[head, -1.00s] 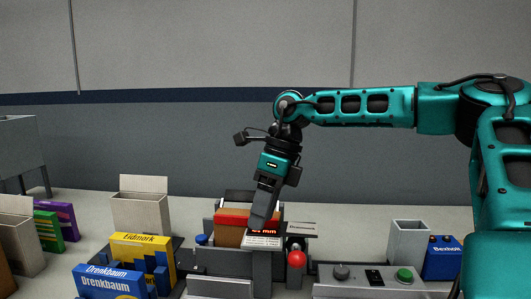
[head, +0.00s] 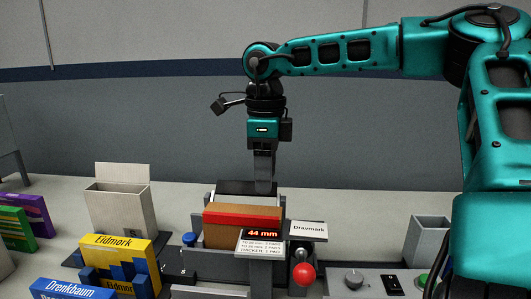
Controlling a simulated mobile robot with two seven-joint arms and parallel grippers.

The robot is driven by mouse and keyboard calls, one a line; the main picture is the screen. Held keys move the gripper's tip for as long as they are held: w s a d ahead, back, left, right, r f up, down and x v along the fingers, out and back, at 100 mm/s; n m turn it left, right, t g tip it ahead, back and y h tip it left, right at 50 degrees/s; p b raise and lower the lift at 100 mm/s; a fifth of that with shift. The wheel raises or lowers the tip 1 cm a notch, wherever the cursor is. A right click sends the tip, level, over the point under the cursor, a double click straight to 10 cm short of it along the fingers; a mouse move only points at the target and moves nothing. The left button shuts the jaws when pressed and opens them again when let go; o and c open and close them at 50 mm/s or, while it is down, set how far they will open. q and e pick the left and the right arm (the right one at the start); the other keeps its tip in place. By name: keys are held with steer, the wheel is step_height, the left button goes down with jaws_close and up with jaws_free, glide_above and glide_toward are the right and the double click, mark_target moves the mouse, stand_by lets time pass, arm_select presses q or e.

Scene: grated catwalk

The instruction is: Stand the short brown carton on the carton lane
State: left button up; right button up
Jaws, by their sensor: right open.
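A brown carton with a red top band (head: 228,230) sits in a dark grey measuring station, behind a display reading 44 mm (head: 263,233). The display and its printed card hide the carton's lower right part. My right gripper (head: 263,187) points straight down just above the carton's right part, seen nearly edge-on, with its fingers open and nothing held. Its fingertips show against the dark back plate of the station, apart from the carton as far as I can see. I cannot tell which surface is the carton lane. My left gripper is out of view.
A red-knobbed lever (head: 303,273), a Dravmark plate (head: 308,229) and a grey bin (head: 428,235) stand at right.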

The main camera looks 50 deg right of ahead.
mark_target(265, 212)
step_height(265, 212, down, 9)
steer(key=shift+r, duration=0.2)
steer(key=shift+c, duration=0.2)
steer(key=shift+b, duration=0.3)
steer(key=c, duration=0.7)
steer(key=shift+o, duration=0.2)
steer(key=shift+r, duration=0.1)
steer(key=shift+r, duration=0.15)
stand_by(0.3)
steer(key=shift+b, duration=0.65)
stand_by(1.2)
